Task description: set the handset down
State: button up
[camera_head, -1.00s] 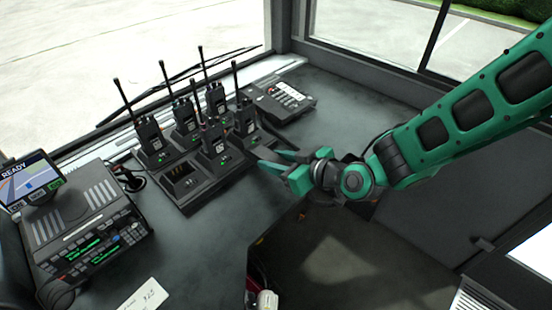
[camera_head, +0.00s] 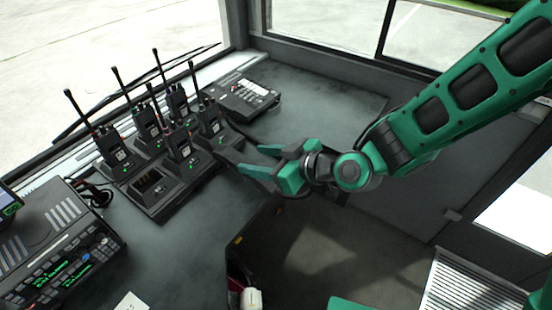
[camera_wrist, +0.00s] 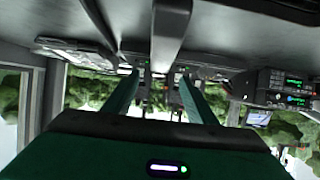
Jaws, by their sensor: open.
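Several black handsets with upright antennas stand in a dark multi-pocket charger (camera_head: 160,212) on the counter. One handset (camera_head: 209,122) is at the right end, another (camera_head: 180,151) at the front middle, and another (camera_head: 113,150) at the left. Small green lights show on the charger. Its front-left pocket (camera_head: 150,181) is empty. My gripper (camera_head: 254,160) is open and empty, just right of the charger and apart from it. In the wrist view its two green fingers (camera_wrist: 160,100) are spread, with the charger lights and dark handset shapes beyond, small and unclear.
A desk unit with keys (camera_head: 243,97) sits behind the charger. A radio console (camera_head: 70,255) stands at the lower left, with a screen at the picture's edge. A white card (camera_head: 128,303) lies near the front. Windows border the back.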

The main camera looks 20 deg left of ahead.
jog(key=v, duration=0.6)
jog(key=shift+d, duration=0.2)
jog(key=w+d+f+m+t+h, duration=0.1)
jog(key=w+d+f+h, duration=0.1)
jog(key=w+d, duration=0.35)
jog(key=w+d+f+m+h, duration=0.2)
jog(key=w+d, duration=0.1)
jog(key=d, duration=0.5)
jog(key=d+r+m+h, duration=0.1)
jog(key=d+m+h, duration=0.35)
jog(key=d, duration=1.15)
jog(key=s+d+r+m+g+h, duration=0.1)
jog(key=s+d+r+m+h, duration=0.2)
jog(key=d, duration=0.6)
jog(key=s+d+r+m+g+h, duration=0.1)
jog(key=s+d+m, duration=0.4)
jog(key=d, duration=0.5)
jog(key=s+d+r+m+g, duration=0.1)
jog(key=s+d+m, duration=0.1)
jog(key=s, duration=0.4)
jog(key=s+d+r+m+g, duration=0.1)
jog(key=s+d+r+m, duration=0.1)
jog(key=s, duration=0.5)
jog(key=d+m, duration=0.1)
jog(key=d, duration=0.1)
jog(key=shift+s+d+r+m+g, duration=0.15)
jog(key=shift+s+d+m+g, duration=0.05)
jog(key=shift+d+m+g, duration=0.15)
